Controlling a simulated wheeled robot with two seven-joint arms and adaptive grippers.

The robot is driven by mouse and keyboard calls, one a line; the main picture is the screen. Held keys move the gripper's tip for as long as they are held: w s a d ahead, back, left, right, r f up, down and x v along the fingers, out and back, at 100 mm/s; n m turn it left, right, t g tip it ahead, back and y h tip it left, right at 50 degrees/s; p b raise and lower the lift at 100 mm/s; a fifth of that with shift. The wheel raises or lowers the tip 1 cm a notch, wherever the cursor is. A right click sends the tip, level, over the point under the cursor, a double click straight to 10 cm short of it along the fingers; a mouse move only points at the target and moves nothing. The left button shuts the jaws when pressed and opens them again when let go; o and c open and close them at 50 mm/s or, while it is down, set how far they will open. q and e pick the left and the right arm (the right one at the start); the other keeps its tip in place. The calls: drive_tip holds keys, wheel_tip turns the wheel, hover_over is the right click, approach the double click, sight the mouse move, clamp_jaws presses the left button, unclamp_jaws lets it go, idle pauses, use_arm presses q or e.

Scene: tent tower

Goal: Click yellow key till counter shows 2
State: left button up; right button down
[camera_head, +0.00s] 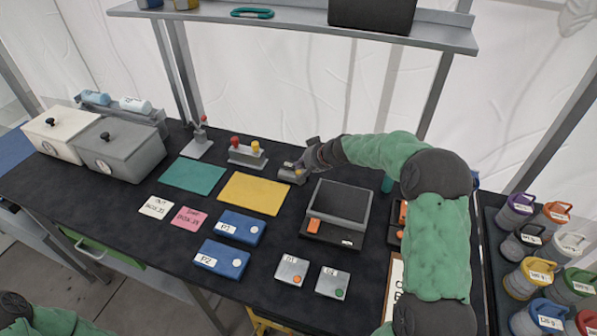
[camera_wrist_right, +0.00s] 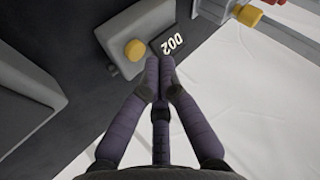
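The counter device is a small grey box (camera_head: 287,175) on the black table. It has a round yellow key (camera_wrist_right: 135,50) and a dark display (camera_wrist_right: 172,42) whose tilted digits read 002 in the wrist view. My right gripper (camera_head: 307,164) is at the device, coming from the right. In the wrist view its purple fingers (camera_wrist_right: 159,68) are drawn together with nothing between them. The tips are beside the key, near the display; whether they touch the box is unclear. The key is uncovered in the wrist view. My left gripper is out of view; only part of the left arm shows.
A stand with red and yellow knobs (camera_head: 247,153) is left of the device. A yellow mat (camera_head: 254,194) lies in front, and a dark-topped scale (camera_head: 338,206) stands to the right. A shelf (camera_head: 290,20) spans the back. Lidded jars (camera_head: 530,277) stand far right.

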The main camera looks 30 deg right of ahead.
drive_tip(key=shift+r+p, duration=1.7)
drive_tip(key=shift+r, duration=0.85)
drive_tip(key=shift+f, duration=0.1)
